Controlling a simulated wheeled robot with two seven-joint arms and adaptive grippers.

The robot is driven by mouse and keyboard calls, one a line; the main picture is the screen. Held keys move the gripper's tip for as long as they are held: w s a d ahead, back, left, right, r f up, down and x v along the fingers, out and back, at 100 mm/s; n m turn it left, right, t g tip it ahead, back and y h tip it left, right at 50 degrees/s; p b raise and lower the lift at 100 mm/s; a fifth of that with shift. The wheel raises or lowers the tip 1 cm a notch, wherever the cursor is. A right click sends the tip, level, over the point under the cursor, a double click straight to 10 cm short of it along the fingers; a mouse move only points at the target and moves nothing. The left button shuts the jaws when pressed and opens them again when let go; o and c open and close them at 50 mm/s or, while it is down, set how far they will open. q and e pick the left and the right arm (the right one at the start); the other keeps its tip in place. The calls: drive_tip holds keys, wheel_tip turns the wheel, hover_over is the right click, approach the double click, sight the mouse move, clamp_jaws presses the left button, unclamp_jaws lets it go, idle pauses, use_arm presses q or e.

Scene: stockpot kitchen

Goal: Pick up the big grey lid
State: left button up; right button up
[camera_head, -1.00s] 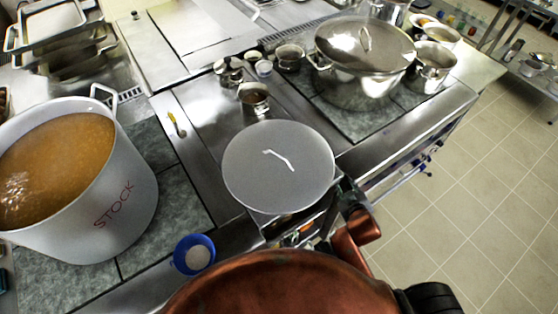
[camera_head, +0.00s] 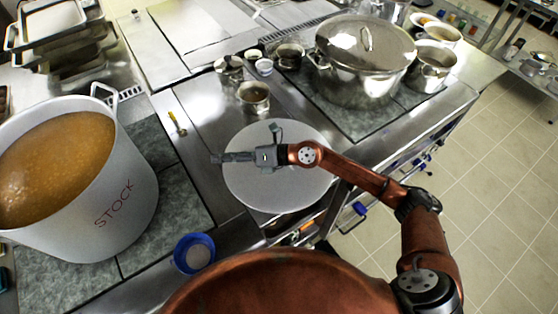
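The big grey lid (camera_head: 280,192) is a round, flat disc on the steel counter near its front edge, right of the stock pot. My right gripper (camera_head: 220,158) is over the lid, with its fingers pointing left to about the lid's left rim. Its wrist and arm hide the middle of the lid and its white handle. The fingers are seen from above in line, so I cannot tell if they are open or touching the lid. My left gripper is not in view.
The big pot marked STOCK (camera_head: 110,185), full of brown liquid, stands at left. A blue cup (camera_head: 193,254) is at the front edge. A small steel pot (camera_head: 254,98) sits behind the lid. A large lidded steel pot (camera_head: 363,70) stands back right.

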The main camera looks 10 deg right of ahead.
drive_tip(key=w+d+f+n+h, duration=0.1)
drive_tip(key=w+d+f+h, duration=0.2)
drive_tip(key=d, duration=0.3)
drive_tip(key=w+d+f+n+g+h, duration=0.1)
drive_tip(key=w+d+f+h, duration=0.2)
drive_tip(key=d, duration=0.4)
drive_tip(key=w+d+f+n+h, duration=0.1)
drive_tip(key=w+d+f+h, duration=0.2)
drive_tip(key=d+f+h, duration=0.2)
drive_tip(key=shift+d+n+h, duration=0.3)
drive_tip(key=shift+d+n, duration=0.1)
drive_tip(key=shift+d, duration=0.7)
drive_tip(key=shift+g, duration=0.3)
drive_tip(key=x, duration=0.7)
drive_tip(key=shift+s+d+f+p, duration=0.2)
drive_tip(key=shift+s+f+p, duration=0.1)
drive_tip(key=shift+f, duration=0.1)
clamp_jaws()
drive_tip(key=shift+r, duration=0.2)
